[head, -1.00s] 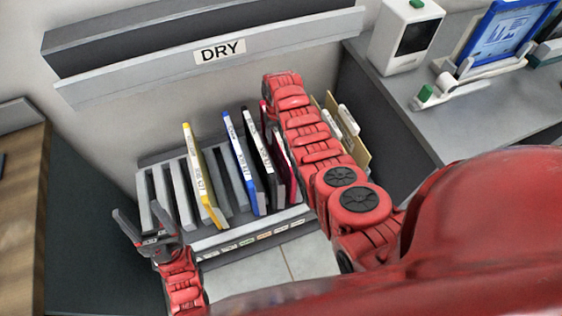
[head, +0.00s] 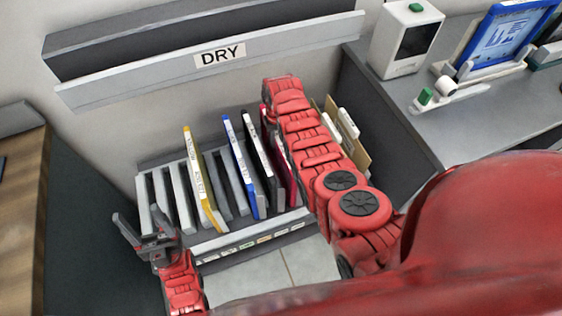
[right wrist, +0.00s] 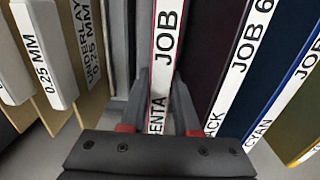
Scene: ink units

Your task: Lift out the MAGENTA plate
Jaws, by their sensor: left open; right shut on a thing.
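The magenta plate (right wrist: 163,60) stands upright in the rack, its white label edge reading "...ENTA JOB" in the right wrist view. In the head view only a thin dark-magenta strip of it (head: 265,118) shows beside my right arm. My right gripper (right wrist: 160,98) is shut on the magenta plate, with a finger on each side of its label edge. In the head view my right arm hides this gripper. My left gripper (head: 143,235) is open and empty, at the front left of the rack.
The grey rack (head: 240,241) also holds a black plate (head: 258,150), a blue-edged cyan plate (head: 240,165) and a yellow plate (head: 203,180). Tan underlay sheets (head: 352,150) stand to the right. Left slots look empty. A DRY-labelled shelf (head: 150,82) is above.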

